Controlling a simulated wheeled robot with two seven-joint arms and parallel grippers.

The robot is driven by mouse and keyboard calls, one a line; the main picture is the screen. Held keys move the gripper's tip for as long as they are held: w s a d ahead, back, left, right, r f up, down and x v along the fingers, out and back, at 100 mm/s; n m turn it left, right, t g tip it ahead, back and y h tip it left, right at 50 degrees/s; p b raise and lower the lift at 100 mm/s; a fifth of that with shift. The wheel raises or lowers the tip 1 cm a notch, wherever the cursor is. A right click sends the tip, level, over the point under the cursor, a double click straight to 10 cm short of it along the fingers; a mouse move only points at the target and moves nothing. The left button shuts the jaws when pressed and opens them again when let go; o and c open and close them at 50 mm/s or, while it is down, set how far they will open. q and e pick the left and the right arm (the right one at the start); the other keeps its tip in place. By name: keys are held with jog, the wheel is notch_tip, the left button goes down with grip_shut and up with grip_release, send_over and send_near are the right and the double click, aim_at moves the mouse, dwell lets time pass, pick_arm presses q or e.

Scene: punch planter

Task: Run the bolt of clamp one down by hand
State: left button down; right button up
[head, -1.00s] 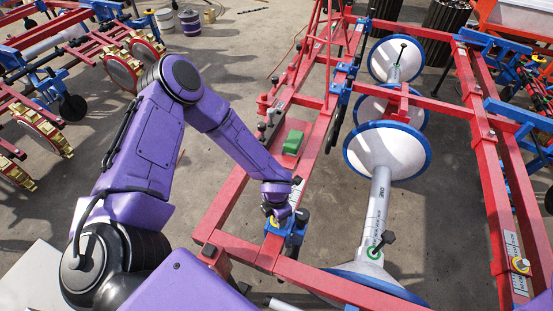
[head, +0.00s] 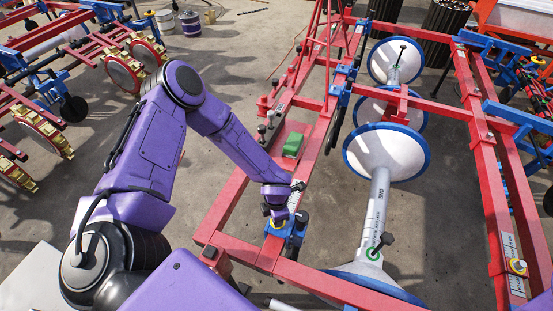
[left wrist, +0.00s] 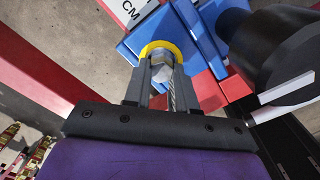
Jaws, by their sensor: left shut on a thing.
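A blue clamp (head: 293,236) sits on the red beam at the frame's near left corner. My left gripper (head: 277,220) comes down onto it from above and hides most of the bolt in the head view. In the left wrist view the left gripper (left wrist: 161,86) has its two fingers shut on the bolt (left wrist: 161,66), whose grey head shows between the tips. A yellow ring (left wrist: 159,46) surrounds the bolt head at the blue clamp (left wrist: 206,42). My right gripper is in neither view.
A green block (head: 292,145) lies on the red beam behind the clamp. White discs with blue rims (head: 386,150) stand to the right on a shaft. In the left wrist view a dark round part (left wrist: 272,48) is close on the right of the fingers.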

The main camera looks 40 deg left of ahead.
pick_arm(q)
jog(key=m+p, duration=0.2)
jog(key=m, duration=0.3)
jog(key=shift+w+a+r, duration=0.1)
jog(key=shift+w+m+p, duration=0.15)
jog(key=shift+m+p, duration=0.4)
jog(key=shift+m, duration=1.95)
jog(key=c, duration=0.9)
grip_release()
notch_tip(320, 180, up, 10)
jog(key=shift+r, duration=0.2)
notch_tip(320, 180, up, 10)
jog(key=shift+r+p, duration=0.25)
jog(key=shift+p, duration=0.1)
